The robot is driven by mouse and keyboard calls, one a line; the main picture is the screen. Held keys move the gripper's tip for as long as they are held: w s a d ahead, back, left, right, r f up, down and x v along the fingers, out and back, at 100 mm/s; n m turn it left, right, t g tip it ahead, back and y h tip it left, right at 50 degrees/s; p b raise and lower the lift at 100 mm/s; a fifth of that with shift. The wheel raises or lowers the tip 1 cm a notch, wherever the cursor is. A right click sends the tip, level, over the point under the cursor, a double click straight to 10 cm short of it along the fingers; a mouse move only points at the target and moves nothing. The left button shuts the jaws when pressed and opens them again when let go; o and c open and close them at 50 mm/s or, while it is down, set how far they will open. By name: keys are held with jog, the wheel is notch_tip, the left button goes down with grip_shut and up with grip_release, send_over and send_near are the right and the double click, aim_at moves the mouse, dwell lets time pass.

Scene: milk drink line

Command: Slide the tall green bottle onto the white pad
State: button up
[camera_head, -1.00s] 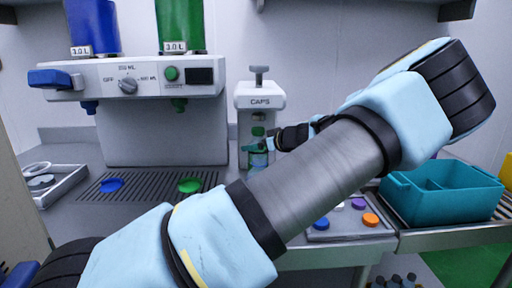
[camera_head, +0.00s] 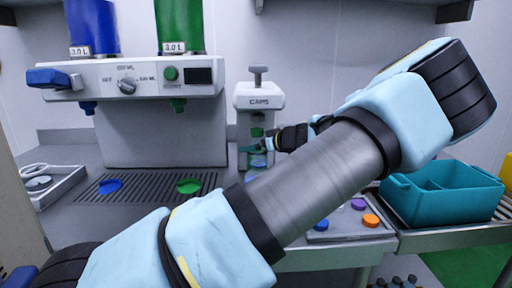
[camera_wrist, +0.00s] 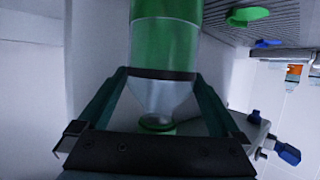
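The tall green bottle (camera_wrist: 165,45) fills the top middle of the wrist view, with a clear shoulder, a narrow neck and a green cap toward the picture's bottom. Both fingers of my gripper (camera_wrist: 162,76) lie along its sides and meet it near a dark band. In the head view the bottle (camera_head: 257,160) is small, at the foot of the white CAPS unit (camera_head: 260,97), partly behind my arm. My gripper (camera_head: 256,147) reaches it from the right. I cannot make out the white pad; my arm hides part of the counter.
The dispenser (camera_head: 140,77) stands left, above a slotted drip tray (camera_head: 146,200) with a blue pad (camera_head: 110,187) and a green pad (camera_head: 188,187). Colored discs, including an orange one (camera_head: 370,220), lie right of my forearm. A teal bin (camera_head: 440,205) stands at the right.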

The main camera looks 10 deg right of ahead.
jog(key=f+b+v, duration=0.2)
jog(key=v, duration=1.5)
jog(key=shift+s+d, duration=0.25)
jog(key=shift+s, duration=0.25)
jog(key=shift+f, duration=0.1)
